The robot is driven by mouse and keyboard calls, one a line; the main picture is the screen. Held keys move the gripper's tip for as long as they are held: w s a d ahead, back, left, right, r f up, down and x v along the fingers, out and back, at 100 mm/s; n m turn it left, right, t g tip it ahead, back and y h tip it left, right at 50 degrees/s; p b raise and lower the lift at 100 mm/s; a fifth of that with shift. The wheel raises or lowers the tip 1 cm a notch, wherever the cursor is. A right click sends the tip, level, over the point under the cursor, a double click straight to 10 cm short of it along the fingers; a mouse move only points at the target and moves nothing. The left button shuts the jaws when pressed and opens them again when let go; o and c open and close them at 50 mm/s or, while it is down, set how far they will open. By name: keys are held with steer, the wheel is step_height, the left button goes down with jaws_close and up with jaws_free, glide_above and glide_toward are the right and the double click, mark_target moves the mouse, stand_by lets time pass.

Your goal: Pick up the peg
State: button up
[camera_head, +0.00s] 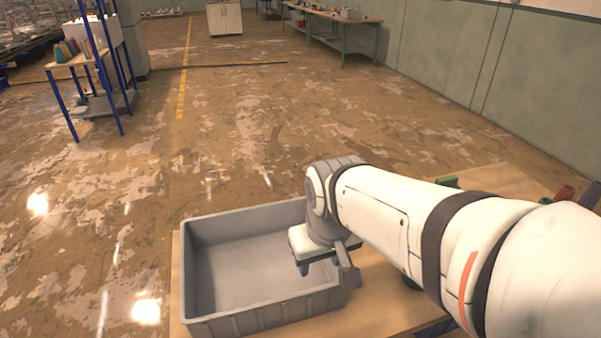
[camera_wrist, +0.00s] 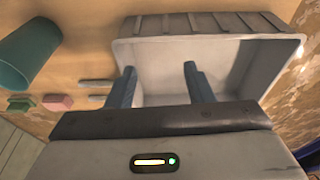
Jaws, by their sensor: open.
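No peg can be named with certainty. In the wrist view, two small grey bars, an upper one (camera_wrist: 96,83) and a lower one (camera_wrist: 97,98), lie on the wooden table left of my gripper; either may be the peg. My gripper (camera_wrist: 160,80) is open, its two blue-grey fingers apart with nothing between them. Its right finger shows over the inside of the grey bin (camera_wrist: 215,24), and its left finger is near the bin's left edge. In the head view, my gripper (camera_head: 326,268) is at the bin's right wall (camera_head: 335,298). My arm hides much of the table there.
A teal cup (camera_wrist: 28,55), a pink block (camera_wrist: 57,101) and a green block (camera_wrist: 20,103) lie left of the bars. Reddish (camera_head: 565,192) and dark (camera_head: 591,194) cylinders stand at the table's far right. The bin looks empty. Open floor (camera_head: 240,130) lies beyond.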

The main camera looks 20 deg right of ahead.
steer(key=w+d+r+n+g+p, duration=0.1)
steer(key=w+d+n, duration=0.15)
steer(key=w, duration=0.45)
steer(key=w+d+r+n+p, duration=0.1)
steer(key=w+n, duration=0.2)
steer(key=w, duration=0.3)
steer(key=w+d+f+n+p, duration=0.1)
steer(key=w+d+f+n, duration=0.2)
steer(key=w+d+f, duration=0.1)
steer(key=w+d+f+n+g+p, duration=0.1)
steer(key=w+d+f+n, duration=0.3)
steer(key=w, duration=0.5)
steer(key=w+d+f+n+p, duration=0.2)
steer(key=w+d+f+n, duration=0.2)
steer(key=w+d+f, duration=0.2)
steer(key=shift+w+d+f+n+g+p, duration=0.25)
steer(key=shift+w+f+g+p, duration=0.1)
steer(key=shift+w+f, duration=0.3)
steer(key=shift+n, duration=0.4)
steer(key=f+p, duration=0.1)
steer(key=f, duration=0.3)
steer(key=f+p, duration=0.1)
steer(key=f, duration=0.3)
steer(key=shift+w+d+p, duration=0.15)
steer(key=shift+d+p, duration=0.05)
steer(key=shift+p, duration=0.1)
steer(key=shift+f, duration=0.55)
steer(key=shift+c, duration=0.5)
jaws_close()
